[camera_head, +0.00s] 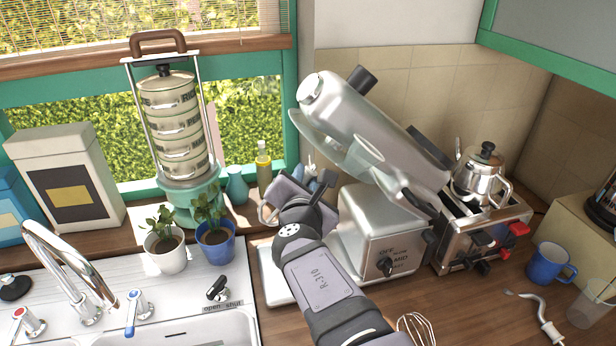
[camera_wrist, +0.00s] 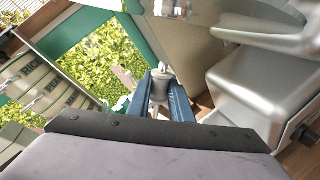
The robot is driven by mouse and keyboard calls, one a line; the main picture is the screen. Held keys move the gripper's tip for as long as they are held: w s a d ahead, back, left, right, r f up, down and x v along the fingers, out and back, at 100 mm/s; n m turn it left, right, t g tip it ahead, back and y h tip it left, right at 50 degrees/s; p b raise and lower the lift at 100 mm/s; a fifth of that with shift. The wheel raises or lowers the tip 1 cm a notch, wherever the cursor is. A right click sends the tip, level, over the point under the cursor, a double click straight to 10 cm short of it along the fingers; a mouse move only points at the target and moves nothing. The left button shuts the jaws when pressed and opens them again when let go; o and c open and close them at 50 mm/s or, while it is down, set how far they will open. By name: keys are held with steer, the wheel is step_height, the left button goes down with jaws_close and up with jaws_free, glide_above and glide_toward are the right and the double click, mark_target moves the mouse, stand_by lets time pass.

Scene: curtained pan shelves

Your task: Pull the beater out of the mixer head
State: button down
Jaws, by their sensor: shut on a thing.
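The silver mixer (camera_head: 365,130) stands at centre with its head tilted up; part of it shows at the right of the wrist view (camera_wrist: 265,90). My gripper (camera_head: 311,175) is at the left of the mixer, just below the raised head. In the wrist view its blue fingers (camera_wrist: 160,82) are shut on a grey shaft, which looks like the top of the beater (camera_wrist: 160,88). A gap shows between the shaft's tip and the shiny metal part (camera_wrist: 172,8) above. The rest of the beater is hidden by my wrist.
A tiered tin carrier (camera_head: 172,125) and two potted plants (camera_head: 213,247) stand at the left, behind the sink (camera_head: 185,325). A toaster (camera_head: 480,235) with a kettle (camera_head: 484,170) stands right of the mixer. A whisk (camera_head: 415,328), dough hook (camera_head: 540,315) and blue mug (camera_head: 548,265) occupy the front right.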

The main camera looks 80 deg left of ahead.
steer(key=shift+d+r, duration=0.1)
stand_by(0.3)
steer(key=d+r+b, duration=0.1)
steer(key=d+r, duration=0.1)
steer(key=d, duration=0.9)
steer(key=shift+d+b, duration=0.35)
steer(key=shift+d, duration=0.05)
steer(key=shift+r+b, duration=0.1)
steer(key=shift+b, duration=0.2)
steer(key=d+r+b, duration=0.1)
steer(key=d+r, duration=0.1)
steer(key=d, duration=0.8)
stand_by(0.4)
stand_by(0.6)
